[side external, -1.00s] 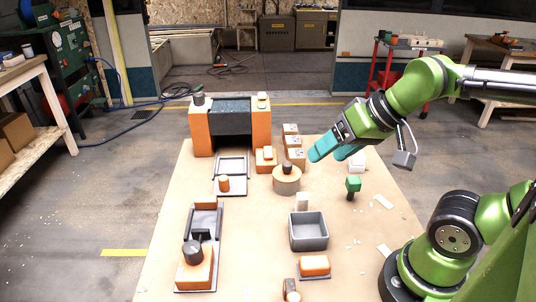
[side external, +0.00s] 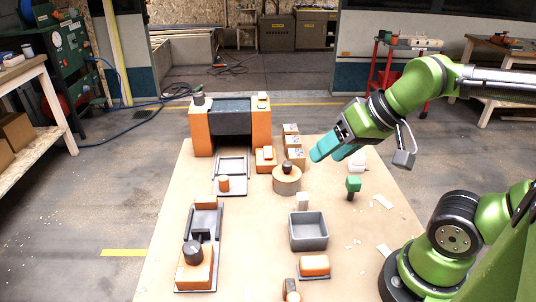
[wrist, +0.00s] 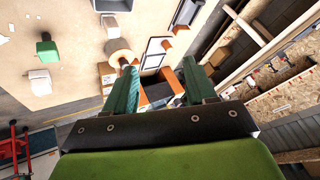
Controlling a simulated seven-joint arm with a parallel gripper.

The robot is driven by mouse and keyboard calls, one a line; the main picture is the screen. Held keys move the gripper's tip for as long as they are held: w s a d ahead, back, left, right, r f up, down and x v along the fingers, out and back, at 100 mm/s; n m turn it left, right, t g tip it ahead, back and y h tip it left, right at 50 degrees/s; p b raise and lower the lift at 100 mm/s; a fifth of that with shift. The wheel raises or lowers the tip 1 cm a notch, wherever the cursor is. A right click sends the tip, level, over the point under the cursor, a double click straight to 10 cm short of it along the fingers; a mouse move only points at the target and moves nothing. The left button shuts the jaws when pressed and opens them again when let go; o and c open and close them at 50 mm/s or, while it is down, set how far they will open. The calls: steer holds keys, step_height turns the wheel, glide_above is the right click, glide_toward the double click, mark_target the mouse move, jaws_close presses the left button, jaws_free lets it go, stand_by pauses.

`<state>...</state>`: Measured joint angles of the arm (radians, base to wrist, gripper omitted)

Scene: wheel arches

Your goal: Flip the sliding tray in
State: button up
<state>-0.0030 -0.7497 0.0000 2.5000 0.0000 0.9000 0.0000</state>
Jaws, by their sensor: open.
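The sliding tray (side external: 236,187) is a flat grey framed tray with an orange knob (side external: 224,184). It sticks out toward the front from under the arch (side external: 202,132), which has orange side posts and a dark middle panel. The tray also shows in the wrist view (wrist: 155,50), between my fingers and far below them. My gripper (side external: 320,154) has teal fingers and is open and empty. It hangs in the air to the right of the arch and tray, touching nothing. The fingers partly hide the arch in the wrist view.
A round wooden block with a dark knob (side external: 287,182) and several small boxes stand right of the tray. A grey bin (side external: 309,232), a green-topped piece (side external: 353,185) and a second grey track with an orange block (side external: 194,271) stand nearer the front.

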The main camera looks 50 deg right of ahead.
steer(key=shift+a+f, duration=0.3)
steer(key=shift+f, duration=0.05)
steer(key=shift+c, duration=1.1)
steer(key=w+a+f+n+g, duration=0.1)
steer(key=w+f+g, duration=0.1)
steer(key=f, duration=0.1)
steer(key=shift+w+a+n, duration=0.25)
steer(key=shift+a+n, duration=0.1)
steer(key=shift+n, duration=0.05)
steer(key=c, duration=0.7)
steer(key=w+a+f+n+h, duration=0.1)
steer(key=w+f, duration=0.2)
steer(key=w, duration=0.1)
steer(key=w+a+f+n+g+h, duration=0.1)
steer(key=w+a+f+h, duration=0.1)
steer(key=w+f, duration=0.1)
steer(key=w+a+f+n+h, duration=0.1)
steer(key=w+f+n, duration=0.1)
steer(key=w, duration=0.3)
steer(key=shift+w+a+f+g+h, duration=0.3)
steer(key=shift+w+a+f, duration=0.1)
steer(key=shift+f, duration=0.05)
jaws_close()
steer(key=w+a+t+h, duration=0.1)
steer(key=w+a+t, duration=0.1)
steer(key=w, duration=0.6)
steer(key=shift+a+f+n+t, duration=0.15)
steer(key=shift+f+n+t, duration=0.05)
steer(key=shift+n+t, duration=0.1)
